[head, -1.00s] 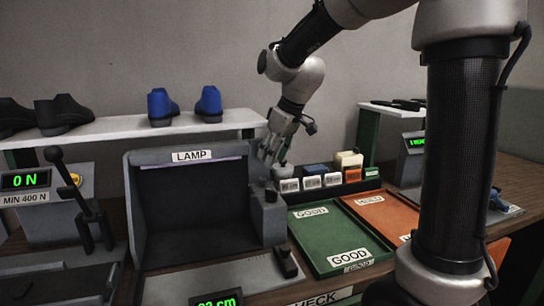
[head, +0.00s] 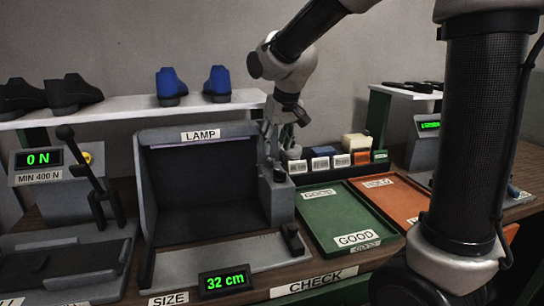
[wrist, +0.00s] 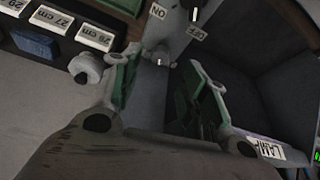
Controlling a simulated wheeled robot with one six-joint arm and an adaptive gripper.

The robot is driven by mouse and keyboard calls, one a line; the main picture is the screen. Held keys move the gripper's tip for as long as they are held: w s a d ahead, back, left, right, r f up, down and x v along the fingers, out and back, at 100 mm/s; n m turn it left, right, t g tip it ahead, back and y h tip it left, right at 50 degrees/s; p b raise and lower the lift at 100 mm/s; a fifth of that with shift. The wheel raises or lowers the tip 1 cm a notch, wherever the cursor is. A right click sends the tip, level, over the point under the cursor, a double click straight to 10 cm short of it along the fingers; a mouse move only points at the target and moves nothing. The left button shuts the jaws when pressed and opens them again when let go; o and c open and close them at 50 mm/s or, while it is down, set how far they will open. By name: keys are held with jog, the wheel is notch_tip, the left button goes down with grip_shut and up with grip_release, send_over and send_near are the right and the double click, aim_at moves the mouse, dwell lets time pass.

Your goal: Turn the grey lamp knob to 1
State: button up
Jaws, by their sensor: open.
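The lamp box (head: 205,195) is a dark, open-fronted housing labelled LAMP, with a grey control block (head: 279,200) on its right side. In the wrist view, a small grey knob (wrist: 160,57) shows beyond my fingertips, near the ON and OFF labels. A number 1 cannot be made out, and the knob's setting is not clear. My gripper (head: 268,148) is open and empty, pointing down above the back of the control block. In the wrist view my gripper (wrist: 158,88) shows its green-padded fingers apart, with the knob in line with the gap.
Small labelled boxes (head: 320,160) stand right of my gripper, with a white round-topped item (wrist: 85,67) near one finger in the wrist view. A green tray (head: 330,215) and an orange tray (head: 395,203) lie to the right. A shelf (head: 125,111) with shoes runs behind.

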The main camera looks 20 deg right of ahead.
aim_at(271, 159)
jog(key=x, duration=0.6)
grip_shut()
